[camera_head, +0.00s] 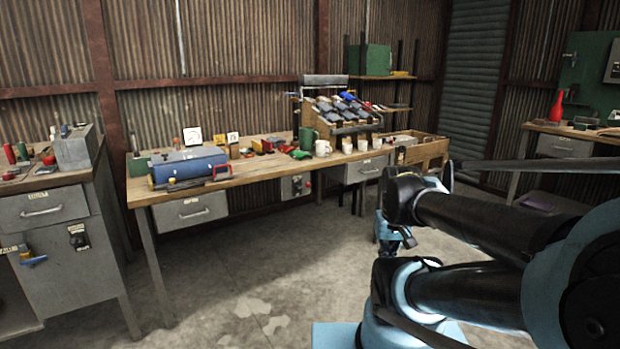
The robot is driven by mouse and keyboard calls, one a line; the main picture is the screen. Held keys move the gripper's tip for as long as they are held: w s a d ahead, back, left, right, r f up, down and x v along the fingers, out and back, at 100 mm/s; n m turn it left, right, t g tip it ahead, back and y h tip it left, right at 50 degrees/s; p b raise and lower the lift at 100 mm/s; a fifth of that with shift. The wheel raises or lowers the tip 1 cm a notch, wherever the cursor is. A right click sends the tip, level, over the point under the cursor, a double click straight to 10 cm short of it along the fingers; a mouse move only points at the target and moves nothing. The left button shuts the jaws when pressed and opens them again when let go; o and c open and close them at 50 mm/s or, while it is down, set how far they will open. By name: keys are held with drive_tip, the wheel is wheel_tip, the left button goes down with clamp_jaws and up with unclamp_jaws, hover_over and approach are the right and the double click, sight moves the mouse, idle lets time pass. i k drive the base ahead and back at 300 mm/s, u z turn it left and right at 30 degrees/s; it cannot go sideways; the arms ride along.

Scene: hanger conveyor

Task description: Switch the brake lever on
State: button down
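No part is clearly recognisable as the brake lever at this size. A dark switch-like fitting (78,236) is on the front of the grey cabinet (60,290) at the left. My dark and blue arm fills the right side. My gripper (398,238) seems to point down beyond the arm links, over the floor and apart from the bench. Its fingers are small and partly hidden, so their opening is unclear.
Another bench (560,130) with a red bottle (556,107) is at the right. The concrete floor (250,275) in front is clear.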

sight(297, 188)
drive_tip(key=i, duration=1)
